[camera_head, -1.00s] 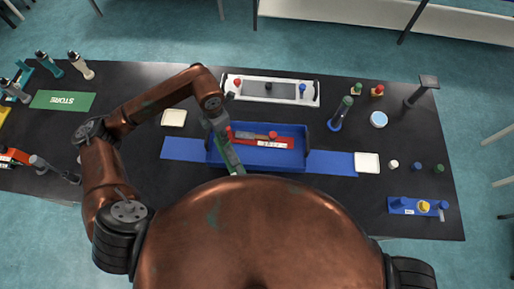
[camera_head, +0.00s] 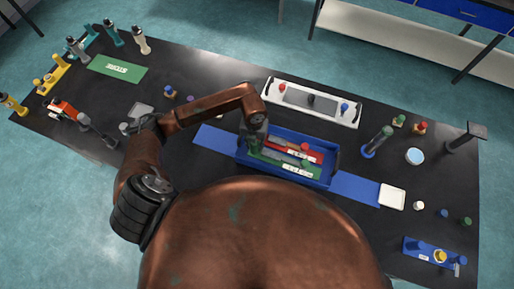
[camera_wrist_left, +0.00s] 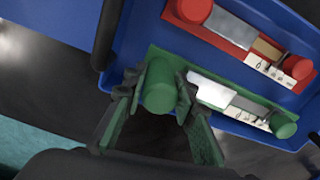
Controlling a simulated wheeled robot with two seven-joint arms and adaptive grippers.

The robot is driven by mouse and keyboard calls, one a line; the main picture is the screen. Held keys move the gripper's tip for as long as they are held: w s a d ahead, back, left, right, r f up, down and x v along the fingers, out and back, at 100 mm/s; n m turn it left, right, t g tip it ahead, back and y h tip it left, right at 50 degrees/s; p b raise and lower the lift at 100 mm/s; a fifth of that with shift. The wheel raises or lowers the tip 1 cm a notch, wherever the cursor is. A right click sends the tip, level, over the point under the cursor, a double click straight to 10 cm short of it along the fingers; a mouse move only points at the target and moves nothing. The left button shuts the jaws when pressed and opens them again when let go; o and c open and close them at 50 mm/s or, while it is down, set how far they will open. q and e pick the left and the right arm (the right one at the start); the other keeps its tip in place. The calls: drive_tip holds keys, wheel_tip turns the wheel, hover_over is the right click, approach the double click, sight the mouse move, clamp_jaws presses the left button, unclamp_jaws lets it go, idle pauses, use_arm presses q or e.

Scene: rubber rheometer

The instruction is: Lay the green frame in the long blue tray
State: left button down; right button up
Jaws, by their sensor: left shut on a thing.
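The long blue tray (camera_head: 295,137) stands on the dark table and also fills much of the left wrist view (camera_wrist_left: 140,35). A red frame (camera_head: 312,154) with red knobs lies inside it, also seen in the left wrist view (camera_wrist_left: 232,30). The green frame (camera_head: 285,163) is lined up beside the red one, within the tray's near side. My left gripper (camera_wrist_left: 160,92) is shut on the green knob at the frame's left end. It also shows in the head view (camera_head: 254,146). I cannot tell whether the frame touches the tray floor.
A blue mat (camera_head: 355,188) extends under the tray. A white tray (camera_head: 345,112) with knobs is behind it. A white square dish (camera_head: 392,196) sits to the right, and a tall green-topped tube (camera_head: 378,142) stands behind that. A green mat (camera_head: 118,68) lies far left.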

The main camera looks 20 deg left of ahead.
use_arm(q)
drive_tip(key=shift+f, duration=1.85)
drive_tip(key=c, duration=1.6)
unclamp_jaws()
wheel_tip(320, 180, up, 11)
drive_tip(key=shift+r+b, duration=0.1)
drive_tip(key=shift+b, duration=0.35)
drive_tip(key=shift+r, duration=0.4)
